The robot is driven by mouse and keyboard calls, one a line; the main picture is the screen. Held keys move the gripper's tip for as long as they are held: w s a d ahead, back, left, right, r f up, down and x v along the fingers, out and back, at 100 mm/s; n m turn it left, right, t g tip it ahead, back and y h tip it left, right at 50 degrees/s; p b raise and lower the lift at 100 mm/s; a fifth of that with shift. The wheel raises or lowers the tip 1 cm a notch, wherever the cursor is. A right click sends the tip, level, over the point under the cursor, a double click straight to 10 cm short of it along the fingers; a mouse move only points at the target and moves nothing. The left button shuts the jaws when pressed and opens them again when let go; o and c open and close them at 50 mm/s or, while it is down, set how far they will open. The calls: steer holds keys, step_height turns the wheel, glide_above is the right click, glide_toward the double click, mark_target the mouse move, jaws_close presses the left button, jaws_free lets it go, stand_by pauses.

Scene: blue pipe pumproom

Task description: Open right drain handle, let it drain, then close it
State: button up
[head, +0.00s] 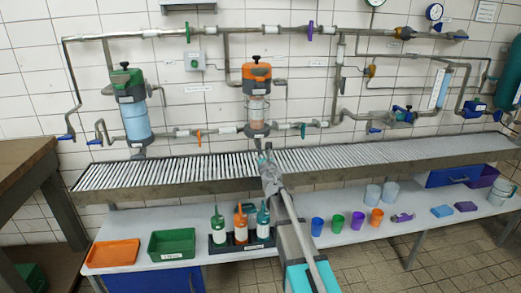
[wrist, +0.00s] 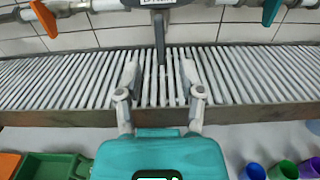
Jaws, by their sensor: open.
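My gripper (head: 266,160) is in front of the slatted grate, below the orange-topped filter. In the wrist view my gripper (wrist: 159,78) is open and empty, its fingers apart over the grate. A green-teal handle (head: 303,130) hangs on the pipe right of this filter; it also shows in the wrist view (wrist: 270,12) at top right. An orange handle (head: 198,138) hangs to the left. Blue handles (head: 375,130) sit farther right and at the far left. No label shows which one is the right drain handle. The gripper touches no handle.
The slatted grate (head: 420,148) runs along the wall under the pipes. The orange-topped filter (head: 257,85) and green-topped filter (head: 131,100) stand above it. The shelf below holds bottles, coloured cups and trays (head: 112,254). A wooden table (head: 25,160) stands at left.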

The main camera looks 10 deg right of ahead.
mark_target(260, 148)
steer(key=shift+w, duration=3.1)
steer(key=shift+c, duration=0.3)
jaws_close()
